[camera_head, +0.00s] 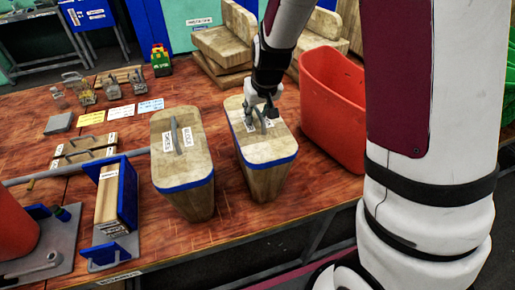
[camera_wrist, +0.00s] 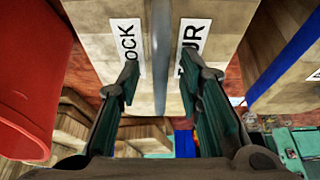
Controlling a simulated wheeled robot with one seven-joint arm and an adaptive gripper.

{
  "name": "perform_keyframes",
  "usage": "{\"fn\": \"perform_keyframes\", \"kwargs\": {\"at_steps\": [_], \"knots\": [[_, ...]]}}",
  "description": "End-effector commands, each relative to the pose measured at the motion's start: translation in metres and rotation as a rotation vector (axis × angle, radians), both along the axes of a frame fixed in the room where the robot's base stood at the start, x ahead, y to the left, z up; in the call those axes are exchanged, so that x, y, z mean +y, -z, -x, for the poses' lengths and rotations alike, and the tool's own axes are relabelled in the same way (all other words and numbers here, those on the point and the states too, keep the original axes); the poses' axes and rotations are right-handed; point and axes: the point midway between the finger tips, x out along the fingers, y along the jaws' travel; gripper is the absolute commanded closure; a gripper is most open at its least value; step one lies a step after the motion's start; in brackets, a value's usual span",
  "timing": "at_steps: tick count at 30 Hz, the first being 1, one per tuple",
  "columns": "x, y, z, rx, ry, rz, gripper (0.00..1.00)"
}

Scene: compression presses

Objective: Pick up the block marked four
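The block marked four (camera_head: 267,152) is a wooden block with a blue band, standing upright on the table. In the wrist view its top (camera_wrist: 105,12) carries white labels reading "BLOCK" and "FOUR", with a grey metal handle (camera_wrist: 160,50) between them. My gripper (camera_head: 262,112) is at the top of this block. In the wrist view my gripper (camera_wrist: 163,72) is open, with one finger on each side of the handle and a visible gap on both sides. In the head view the fingers partly hide the handle and labels.
A similar blue-banded wooden block (camera_head: 180,160) stands close on the left, with its own handle. A red bin (camera_head: 335,105) stands close on the right. Wooden pieces (camera_head: 222,45) are stacked behind. A blue-ended press (camera_head: 125,195) is at the left.

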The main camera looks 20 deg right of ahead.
Motion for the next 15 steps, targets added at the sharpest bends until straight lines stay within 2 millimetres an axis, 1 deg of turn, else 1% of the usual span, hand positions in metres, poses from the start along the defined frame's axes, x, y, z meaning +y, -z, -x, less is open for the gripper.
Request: {"fn": "perform_keyframes", "kwargs": {"at_steps": [12,14,15], "knots": [[0.0001,0.0011,0.0001,0.0,0.0,0.0,0.67],[0.0001,0.0009,0.0001,0.0,0.0,0.0,0.8],[0.0001,0.0009,0.0002,0.0,0.0,0.0,0.89]]}}
